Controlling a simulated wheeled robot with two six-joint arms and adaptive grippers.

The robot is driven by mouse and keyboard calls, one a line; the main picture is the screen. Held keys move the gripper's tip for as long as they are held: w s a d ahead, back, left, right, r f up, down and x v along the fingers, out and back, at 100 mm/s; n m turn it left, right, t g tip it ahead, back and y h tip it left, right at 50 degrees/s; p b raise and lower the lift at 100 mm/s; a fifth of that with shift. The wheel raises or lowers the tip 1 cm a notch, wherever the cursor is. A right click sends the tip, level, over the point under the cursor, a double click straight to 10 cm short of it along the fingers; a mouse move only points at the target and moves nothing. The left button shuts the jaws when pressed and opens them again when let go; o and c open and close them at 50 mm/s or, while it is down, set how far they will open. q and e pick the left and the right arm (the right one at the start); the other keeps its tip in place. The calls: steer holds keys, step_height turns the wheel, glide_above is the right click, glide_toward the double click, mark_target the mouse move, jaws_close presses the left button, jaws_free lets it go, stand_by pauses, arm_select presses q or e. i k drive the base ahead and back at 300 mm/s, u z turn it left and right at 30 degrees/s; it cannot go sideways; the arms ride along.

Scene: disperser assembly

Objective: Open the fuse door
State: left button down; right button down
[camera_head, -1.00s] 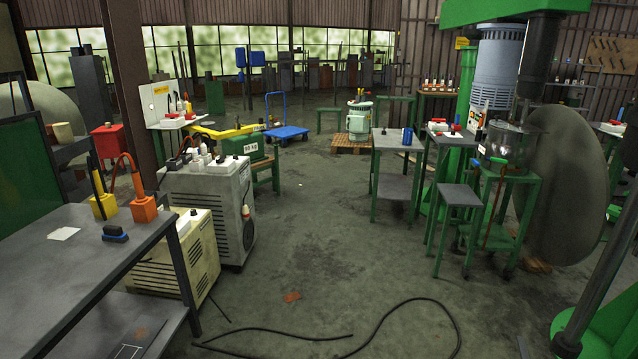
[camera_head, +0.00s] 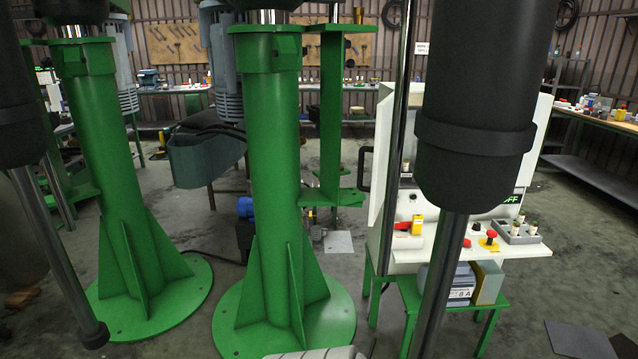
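A white cabinet (camera_head: 384,140) stands right of centre in the head view, with a black handle (camera_head: 363,168) on its left side. A thick black cylinder hides much of its front, and part of an OFF label (camera_head: 510,199) shows to the right. I cannot make out which part is the fuse door, or whether it is open. A white shelf (camera_head: 440,255) juts from the cabinet's front. It carries red and yellow parts (camera_head: 415,225), a red knob on a yellow base (camera_head: 490,238) and a grey tray (camera_head: 514,236) with small white pieces. Neither gripper shows.
Two green columns (camera_head: 270,150) (camera_head: 95,130) stand on round bases left of the cabinet. The black cylinder (camera_head: 475,110) with a metal rod is close in front. A green stand (camera_head: 490,305) holds boxes, one marked 8 A (camera_head: 447,284). Open floor (camera_head: 560,270) lies right.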

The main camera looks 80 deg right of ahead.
mark_target(380, 150)
steer(key=z, duration=3.65)
steer(key=i, duration=0.55)
